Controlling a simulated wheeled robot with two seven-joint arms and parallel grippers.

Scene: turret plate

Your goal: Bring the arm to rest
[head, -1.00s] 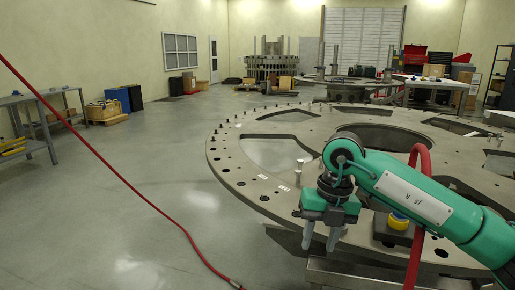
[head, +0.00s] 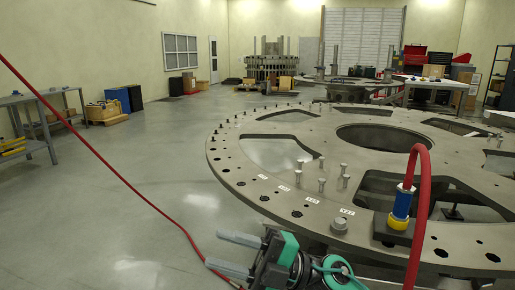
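My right gripper (head: 215,250) is at the bottom of the head view, its two pale fingers pointing left. The fingers are apart with nothing between them, over the floor off the near edge of the turret plate (head: 228,172). My green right arm is folded low, mostly cut off by the bottom edge. My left gripper is not in view. A blue and yellow tool (head: 401,208) stands upright on a dark block on the plate, apart from the gripper.
A red hose (head: 424,190) arches up from the tool and down past the plate's near edge. Another red hose (head: 110,165) slants across the left. Several metal pins (head: 321,185) stand on the plate. The floor (head: 110,230) at left is mostly clear; a workbench (head: 35,125) stands beyond.

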